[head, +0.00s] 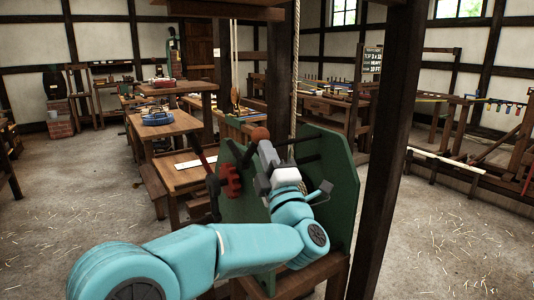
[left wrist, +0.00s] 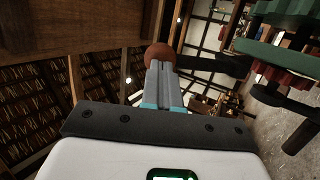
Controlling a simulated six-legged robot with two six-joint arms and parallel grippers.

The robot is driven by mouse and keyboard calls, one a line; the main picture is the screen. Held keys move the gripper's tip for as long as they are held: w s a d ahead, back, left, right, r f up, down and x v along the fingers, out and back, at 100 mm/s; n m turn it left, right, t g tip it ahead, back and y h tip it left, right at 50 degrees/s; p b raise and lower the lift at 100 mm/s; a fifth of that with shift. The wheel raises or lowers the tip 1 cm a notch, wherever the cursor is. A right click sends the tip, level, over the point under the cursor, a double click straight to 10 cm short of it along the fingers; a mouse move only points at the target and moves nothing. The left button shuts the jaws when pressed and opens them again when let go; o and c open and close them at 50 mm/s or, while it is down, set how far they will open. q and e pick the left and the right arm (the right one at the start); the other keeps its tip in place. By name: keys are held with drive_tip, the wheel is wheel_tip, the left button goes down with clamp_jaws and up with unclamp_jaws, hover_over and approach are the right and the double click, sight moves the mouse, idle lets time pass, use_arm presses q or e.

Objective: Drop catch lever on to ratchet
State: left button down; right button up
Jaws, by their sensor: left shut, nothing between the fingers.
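A winch with green side plates (head: 335,165) stands in front of me on a wooden stand. Its red toothed ratchet wheel (head: 230,181) shows at the left plate, and also in the left wrist view (left wrist: 285,78). A reddish-brown ball knob (head: 260,134), which appears to be the catch lever's end, shows above the wheel. In the left wrist view the knob (left wrist: 158,56) lies at my fingertips, with a dark bar (left wrist: 208,68) running right from it. My left gripper (head: 262,150) is shut and empty, its tips at or just short of the knob; contact is unclear. My right gripper is out of view.
A dark post (head: 388,150) stands close right of the winch. A rope (head: 295,75) hangs down behind it. A dark handle (head: 203,155) sticks up at its left. A wooden table (head: 185,126) stands beyond. Straw-strewn floor is open at left and right.

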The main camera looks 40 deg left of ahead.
sight(259, 135)
use_arm(q)
drive_tip(key=a+r+h+p, duration=0.1)
drive_tip(key=p, duration=0.1)
drive_tip(key=r+g+p, duration=0.1)
drive_tip(key=r+p, duration=0.1)
drive_tip(key=w+a+r+n+g+h+p, duration=0.1)
drive_tip(key=r+p, duration=0.1)
drive_tip(key=shift+a+h, duration=0.3)
drive_tip(key=w+a+r+n+g+h+p, duration=0.1)
drive_tip(key=w+a+r+g+h+p, duration=0.1)
drive_tip(key=a+p, duration=0.3)
drive_tip(key=h+p, duration=0.1)
drive_tip(key=p, duration=0.3)
drive_tip(key=shift+r, duration=0.2)
drive_tip(key=shift+a+r+g, duration=0.15)
drive_tip(key=shift+a+g, duration=0.1)
drive_tip(key=shift+g, duration=0.05)
